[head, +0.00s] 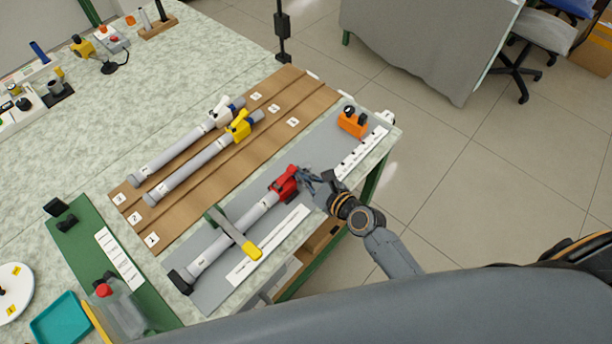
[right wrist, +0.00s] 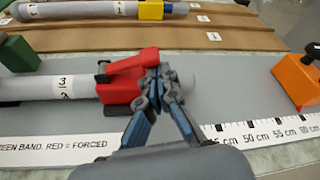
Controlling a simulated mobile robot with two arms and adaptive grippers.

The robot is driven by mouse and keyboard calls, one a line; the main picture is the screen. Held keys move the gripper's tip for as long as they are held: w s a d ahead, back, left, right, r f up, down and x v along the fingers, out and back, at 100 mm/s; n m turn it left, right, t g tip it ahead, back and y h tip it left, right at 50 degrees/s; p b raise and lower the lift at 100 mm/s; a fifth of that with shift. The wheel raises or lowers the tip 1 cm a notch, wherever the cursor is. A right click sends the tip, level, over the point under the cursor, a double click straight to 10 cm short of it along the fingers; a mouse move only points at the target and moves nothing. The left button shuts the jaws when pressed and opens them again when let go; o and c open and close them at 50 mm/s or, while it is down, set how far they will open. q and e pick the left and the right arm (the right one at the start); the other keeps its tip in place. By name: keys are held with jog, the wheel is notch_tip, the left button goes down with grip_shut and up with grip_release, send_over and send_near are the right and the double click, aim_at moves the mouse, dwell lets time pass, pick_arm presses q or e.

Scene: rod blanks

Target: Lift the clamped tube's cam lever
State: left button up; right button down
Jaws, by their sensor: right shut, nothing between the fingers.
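The clamped grey tube (head: 225,242) lies on a grey mat, with a red cam collar (head: 281,190) near its right end. A bar with a yellow handle (head: 251,249) crosses the tube. In the right wrist view, the red cam lever (right wrist: 134,60) lies along the top of the red collar (right wrist: 118,88), slanting slightly up to the right. My right gripper (head: 306,178) is at the lever's right end, shut and empty. Its fingertips (right wrist: 158,76) overlap the lever's tip in view; I cannot tell whether they touch it. My left gripper is not in view.
Tubes with a white collar (head: 221,113) and a yellow collar (head: 238,127) lie on the brown grooved board (head: 190,209) behind. An orange block (head: 352,122) stands right of the gripper. A printed scale (right wrist: 275,131) runs along the mat's front.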

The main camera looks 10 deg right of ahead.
jog(key=shift+r+n+p, duration=0.3)
jog(key=shift+r+n, duration=0.1)
dwell(0.3)
jog(key=shift+a+r+n+t+h, duration=0.15)
jog(key=shift+r+n+t+h, duration=0.25)
jog(key=shift+s+a+r+n+t+h+p, duration=0.15)
jog(key=shift+r+n+p, duration=0.15)
jog(key=shift+n, duration=0.15)
jog(key=shift+s+a+r+n+t+h+p, duration=0.1)
jog(key=shift+r+n+t+h+p, duration=0.15)
jog(key=shift+n, duration=0.2)
jog(key=n, duration=0.1)
jog(key=a+r+n+t, duration=0.1)
jog(key=n, duration=0.1)
jog(key=shift+s+r+h, duration=0.15)
jog(key=shift+s+h, duration=0.15)
jog(key=shift+s, duration=0.1)
jog(key=n, duration=0.1)
jog(key=s+a+n+t+b, duration=0.1)
jog(key=shift+a+r+n, duration=0.2)
jog(key=shift+r+n, duration=0.2)
jog(key=shift+r, duration=0.15)
